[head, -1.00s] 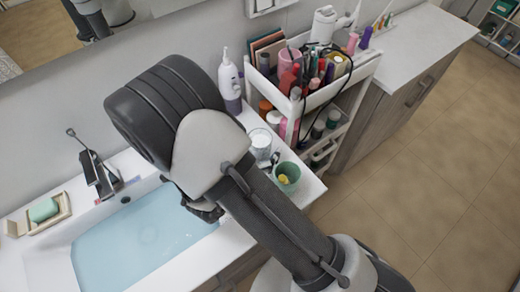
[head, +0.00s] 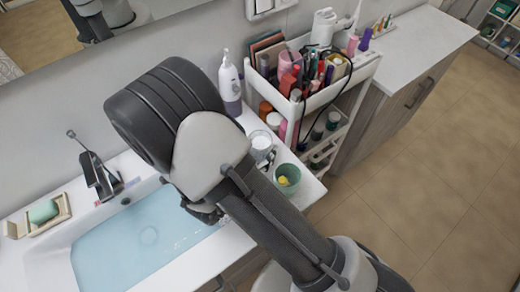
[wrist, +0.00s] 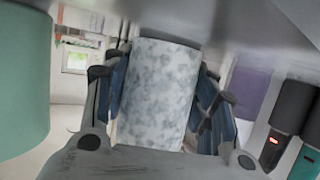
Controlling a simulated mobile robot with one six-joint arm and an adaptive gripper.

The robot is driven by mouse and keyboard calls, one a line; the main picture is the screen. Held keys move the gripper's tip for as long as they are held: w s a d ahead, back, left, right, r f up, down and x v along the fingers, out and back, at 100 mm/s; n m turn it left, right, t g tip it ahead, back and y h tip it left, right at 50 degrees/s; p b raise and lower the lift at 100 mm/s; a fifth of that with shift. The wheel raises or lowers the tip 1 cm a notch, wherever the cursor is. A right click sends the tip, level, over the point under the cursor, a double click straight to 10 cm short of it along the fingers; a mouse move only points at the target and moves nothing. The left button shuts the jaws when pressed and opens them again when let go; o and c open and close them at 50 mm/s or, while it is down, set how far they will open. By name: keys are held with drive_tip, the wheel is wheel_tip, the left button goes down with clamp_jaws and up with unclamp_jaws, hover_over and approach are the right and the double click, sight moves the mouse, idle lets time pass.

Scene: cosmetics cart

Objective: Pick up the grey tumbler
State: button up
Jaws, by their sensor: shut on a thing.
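The grey tumbler (wrist: 158,95) has a mottled grey and white surface. In the wrist view it stands between the two fingers of my gripper (wrist: 160,105), which is shut on its sides. In the head view a pale cup (head: 261,142), which looks like the same tumbler, shows on the counter side just past my arm. My arm hides most of the gripper there. I cannot tell whether the tumbler's base touches the counter.
A green cup (head: 287,178) stands close by near the counter's front edge. A white and purple pump bottle (head: 230,85) stands behind by the wall. A crowded white cart (head: 330,95) is on the right. The water-filled basin (head: 140,240) lies left.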

drive_tip(key=shift+r, duration=0.1)
idle(0.3)
drive_tip(key=shift+r+p, duration=3.55)
drive_tip(key=shift+r, duration=6.3)
drive_tip(key=shift+a, duration=0.1)
